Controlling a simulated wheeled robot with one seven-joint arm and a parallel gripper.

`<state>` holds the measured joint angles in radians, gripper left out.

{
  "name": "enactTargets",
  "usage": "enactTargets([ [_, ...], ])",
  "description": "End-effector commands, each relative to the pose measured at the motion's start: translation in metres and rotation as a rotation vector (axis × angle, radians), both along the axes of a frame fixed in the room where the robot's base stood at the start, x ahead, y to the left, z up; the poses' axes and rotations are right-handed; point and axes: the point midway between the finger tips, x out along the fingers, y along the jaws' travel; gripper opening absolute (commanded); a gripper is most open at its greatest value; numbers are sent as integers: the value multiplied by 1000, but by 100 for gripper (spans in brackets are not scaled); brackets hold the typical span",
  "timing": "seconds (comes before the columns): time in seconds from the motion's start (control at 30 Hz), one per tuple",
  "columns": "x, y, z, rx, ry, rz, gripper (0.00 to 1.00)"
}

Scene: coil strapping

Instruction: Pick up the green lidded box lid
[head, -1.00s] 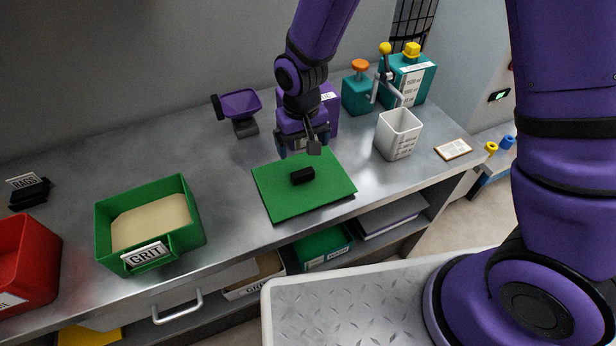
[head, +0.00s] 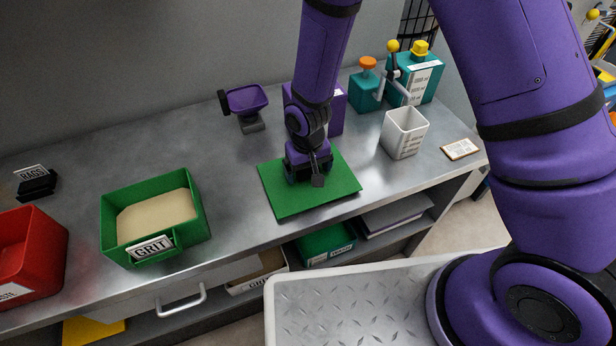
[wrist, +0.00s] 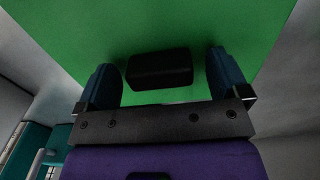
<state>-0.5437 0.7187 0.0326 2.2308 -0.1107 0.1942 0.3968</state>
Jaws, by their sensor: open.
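The green lid (head: 330,192) lies flat on the metal bench, to the right of the green box. In the wrist view the lid (wrist: 200,22) fills most of the picture, with its black block handle (wrist: 160,69) in the middle. My gripper (head: 303,182) is low over the lid and hides the handle in the head view. In the wrist view my gripper (wrist: 163,78) is open, with one blue finger on each side of the handle and a gap at both sides. The green box (head: 152,217), labelled GRIT, stands without a lid and holds a tan fill.
A purple scale-like device (head: 246,104) stands behind on the left. A white cup (head: 404,132) and teal bottles (head: 412,80) stand to the right. A red bin (head: 30,255) is at the far left. Bare bench lies between box and lid.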

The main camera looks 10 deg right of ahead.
Motion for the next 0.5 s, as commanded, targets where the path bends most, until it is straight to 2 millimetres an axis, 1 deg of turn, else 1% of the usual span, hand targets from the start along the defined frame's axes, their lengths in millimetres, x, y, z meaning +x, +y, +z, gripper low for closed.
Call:
enactTargets([
  [0.1,0,0,-4,0,-1,0,94],
  [0.27,0,0,-4,0,-1,0,94],
  [0.3,0,0,-4,0,-1,0,91],
  [0.37,0,0,-4,0,-1,0,78],
  [0.4,0,0,-4,0,-1,0,68],
  [0.47,0,0,-4,0,-1,0,55],
  [0.5,0,0,-4,0,-1,0,45],
])
